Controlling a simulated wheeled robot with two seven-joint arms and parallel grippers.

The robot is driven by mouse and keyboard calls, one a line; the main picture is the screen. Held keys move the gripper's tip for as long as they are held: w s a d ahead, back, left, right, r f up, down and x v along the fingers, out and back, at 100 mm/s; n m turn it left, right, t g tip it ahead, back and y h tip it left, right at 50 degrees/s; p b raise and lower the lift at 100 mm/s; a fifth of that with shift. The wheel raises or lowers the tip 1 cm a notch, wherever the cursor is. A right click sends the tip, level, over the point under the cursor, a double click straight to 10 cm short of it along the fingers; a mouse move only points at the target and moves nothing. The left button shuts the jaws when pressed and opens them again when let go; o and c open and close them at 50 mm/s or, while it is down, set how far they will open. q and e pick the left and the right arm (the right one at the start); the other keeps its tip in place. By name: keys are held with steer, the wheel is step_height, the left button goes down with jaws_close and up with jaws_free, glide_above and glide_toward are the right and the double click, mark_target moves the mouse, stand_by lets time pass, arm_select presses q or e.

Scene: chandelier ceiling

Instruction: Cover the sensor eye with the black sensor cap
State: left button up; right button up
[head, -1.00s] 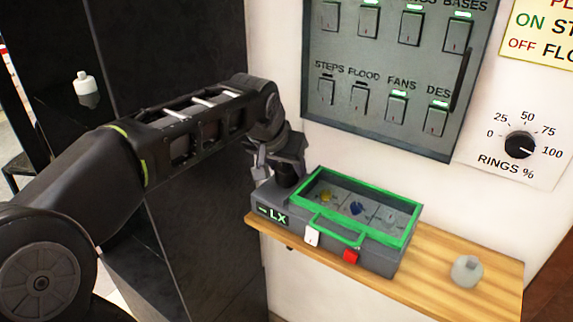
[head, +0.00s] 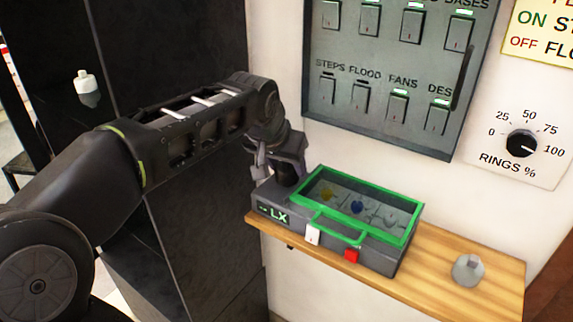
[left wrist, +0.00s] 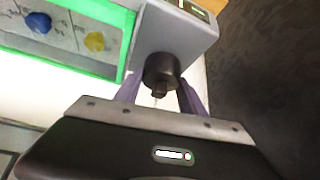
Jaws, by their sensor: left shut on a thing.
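The black sensor cap (left wrist: 161,70) is a dark cylinder with a narrow knob. It sits against the top of the grey device (left wrist: 185,35) at its left end, beside the green-framed tray. The head view shows the cap (head: 287,174) on the device (head: 385,262) too. My left gripper (head: 272,168) is shut on the cap, with its fingers on either side of the knob in the left wrist view (left wrist: 158,98). The sensor eye is not visible; I cannot tell from the frames whether the cap fully covers it. My right gripper is not in view.
The device stands on a narrow wooden shelf (head: 435,285) against the wall. Its green-framed compartment (head: 412,240) holds small coloured pieces. A clear knobbed object (head: 468,270) stands at the shelf's right. A switch panel (head: 385,125) and a dial (head: 522,144) are on the wall above.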

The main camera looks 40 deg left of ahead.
arm_select(q)
steer(key=shift+f+b, duration=0.5)
steer(key=shift+f, duration=0.1)
steer(key=o, duration=1.1)
steer(key=shift+c, duration=0.2)
steer(key=shift+r, duration=0.1)
steer(key=shift+p+v, duration=0.55)
steer(key=shift+v, duration=0.45)
steer(key=p+v, duration=0.4)
steer(key=v, duration=0.5)
